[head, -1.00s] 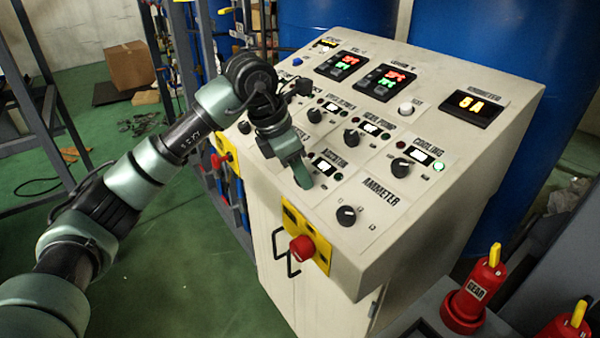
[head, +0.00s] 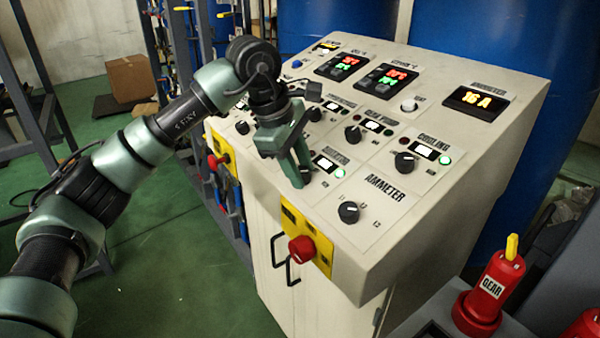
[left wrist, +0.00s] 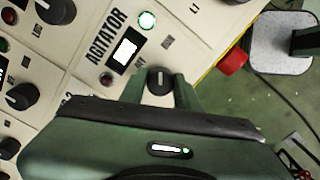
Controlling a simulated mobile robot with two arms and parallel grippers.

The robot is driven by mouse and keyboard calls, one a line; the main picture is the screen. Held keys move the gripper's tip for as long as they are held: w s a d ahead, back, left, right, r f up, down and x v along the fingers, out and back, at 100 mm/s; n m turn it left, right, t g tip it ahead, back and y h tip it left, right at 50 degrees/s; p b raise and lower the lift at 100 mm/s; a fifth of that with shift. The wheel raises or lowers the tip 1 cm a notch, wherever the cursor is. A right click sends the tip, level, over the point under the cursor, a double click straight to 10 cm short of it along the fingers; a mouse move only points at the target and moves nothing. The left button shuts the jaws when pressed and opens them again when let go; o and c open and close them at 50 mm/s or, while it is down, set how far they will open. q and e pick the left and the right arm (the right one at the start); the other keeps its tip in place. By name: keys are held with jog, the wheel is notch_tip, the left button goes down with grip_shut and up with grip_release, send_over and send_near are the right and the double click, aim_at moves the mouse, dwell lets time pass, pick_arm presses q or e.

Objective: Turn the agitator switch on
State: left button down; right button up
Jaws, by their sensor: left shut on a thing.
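The slanted control panel (head: 420,225) fills the middle of the head view. My left gripper (head: 300,178) points down at its lower left. In the left wrist view the black agitator switch knob (left wrist: 159,82) sits between the green fingers, below the AGITATOR label (left wrist: 104,37). The gripper is shut on this knob. The agitator's green lamp (left wrist: 147,20) is lit, and its red lamp (left wrist: 107,79) looks dark. In the head view the fingers hide the knob, but the lit agitator lamp (head: 340,173) shows. My right gripper is not in view.
The ammeter knob (head: 348,212) and red emergency button (head: 302,249) are close to my left gripper. The cooling knob (head: 404,163) is farther right. The ammeter display (head: 476,100) reads 16 A. A red GEAR handle (head: 490,290) stands at the lower right.

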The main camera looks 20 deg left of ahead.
pick_arm(q)
jog(key=shift+m, duration=0.9)
jog(key=c, duration=1)
grip_release()
jog(key=shift+r, duration=0.1)
jog(key=b+v, duration=0.2)
jog(key=v, duration=0.5)
jog(key=shift+s+r, duration=0.15)
jog(key=shift+r, duration=0.15)
